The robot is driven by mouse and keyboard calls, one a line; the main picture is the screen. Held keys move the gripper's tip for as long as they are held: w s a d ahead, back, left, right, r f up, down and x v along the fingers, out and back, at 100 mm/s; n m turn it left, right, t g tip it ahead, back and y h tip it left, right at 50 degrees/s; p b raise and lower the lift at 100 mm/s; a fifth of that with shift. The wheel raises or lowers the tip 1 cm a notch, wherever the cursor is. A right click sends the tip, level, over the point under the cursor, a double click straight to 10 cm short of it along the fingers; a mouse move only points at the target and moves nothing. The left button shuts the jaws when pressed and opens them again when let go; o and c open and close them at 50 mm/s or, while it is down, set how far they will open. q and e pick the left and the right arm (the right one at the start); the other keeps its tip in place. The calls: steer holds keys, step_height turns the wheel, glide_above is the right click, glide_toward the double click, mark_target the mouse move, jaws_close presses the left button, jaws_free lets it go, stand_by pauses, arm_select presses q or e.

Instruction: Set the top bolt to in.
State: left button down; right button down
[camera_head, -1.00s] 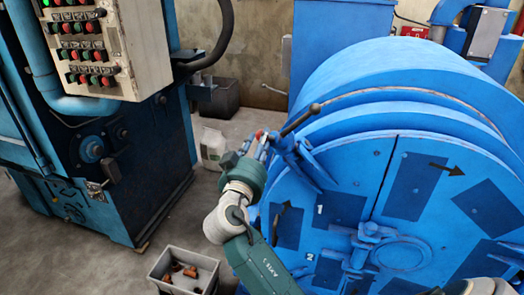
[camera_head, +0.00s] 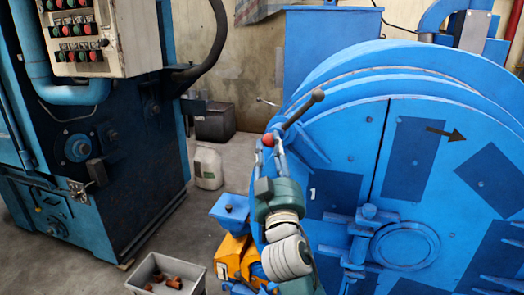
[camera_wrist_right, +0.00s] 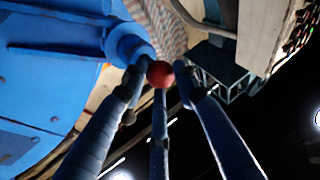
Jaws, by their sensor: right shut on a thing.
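The blue drum door (camera_head: 375,190) fills the right of the head view. At its upper left edge is a red ball knob (camera_head: 268,140), beside a dark handle (camera_head: 303,108) that slants up to the right. I cannot tell which part is the top bolt, or how far in it sits. My right gripper (camera_head: 268,150) reaches up from below with its fingers around the red knob. In the right wrist view the red knob (camera_wrist_right: 160,73) sits between the fingertips (camera_wrist_right: 160,82), close to a blue round fitting (camera_wrist_right: 128,42). My left gripper is out of view.
A control cabinet (camera_head: 100,150) with a button panel stands at the left. A grey bin (camera_head: 165,275), a white can (camera_head: 208,168) and an orange machine with a blue hopper (camera_head: 230,212) stand left of the drum.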

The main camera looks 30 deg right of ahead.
steer(key=shift+s+d+f+b, duration=0.25)
steer(key=shift+s+d+f, duration=0.1)
steer(key=shift+d+f, duration=0.15)
steer(key=shift+s+d+f+b, duration=0.25)
steer(key=shift+s+d+f, duration=0.1)
steer(key=shift+f, duration=0.2)
steer(key=c, duration=1.4)
jaws_free()
steer(key=shift+d+f, duration=0.1)
steer(key=shift+d, duration=0.05)
steer(key=shift+o, duration=0.2)
steer(key=v, duration=0.7)
steer(key=shift+s, duration=0.2)
